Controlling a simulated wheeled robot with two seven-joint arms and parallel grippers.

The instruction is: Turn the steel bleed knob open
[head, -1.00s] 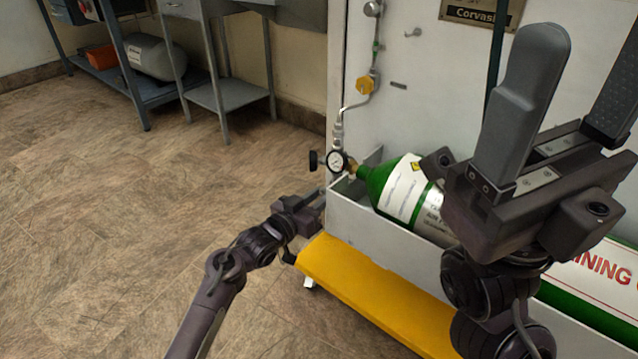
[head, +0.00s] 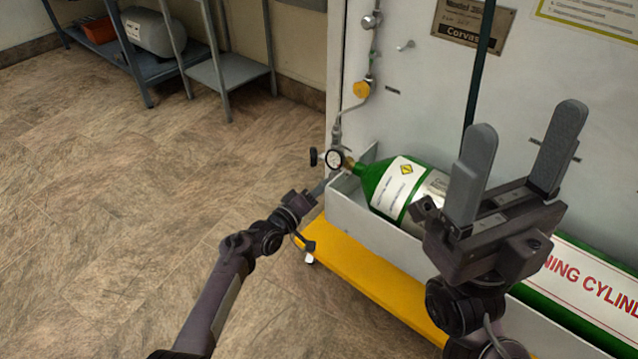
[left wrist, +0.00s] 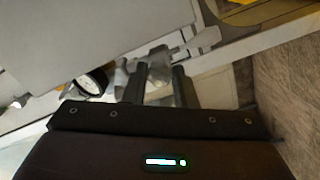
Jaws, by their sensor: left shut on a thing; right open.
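My left gripper (head: 322,186) reaches in from the left, just below the pressure gauge (head: 335,158). In the left wrist view its two fingers (left wrist: 158,82) stand on either side of a grey metal piece (left wrist: 159,64), which looks like the steel bleed knob. The knob is mostly hidden in the head view. The gauge also shows in the left wrist view (left wrist: 93,82), left of the fingers. A black knob (head: 313,157) sits left of the gauge. My right gripper (head: 525,165) is open and empty, in front of the cabinet on the right.
A green cylinder (head: 377,183) lies in a grey trough (head: 345,203) above a yellow step (head: 345,265). A pipe with a yellow fitting (head: 361,90) rises up the white cabinet (head: 425,110). A grey side table (head: 232,92) stands at the back. The floor at left is clear.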

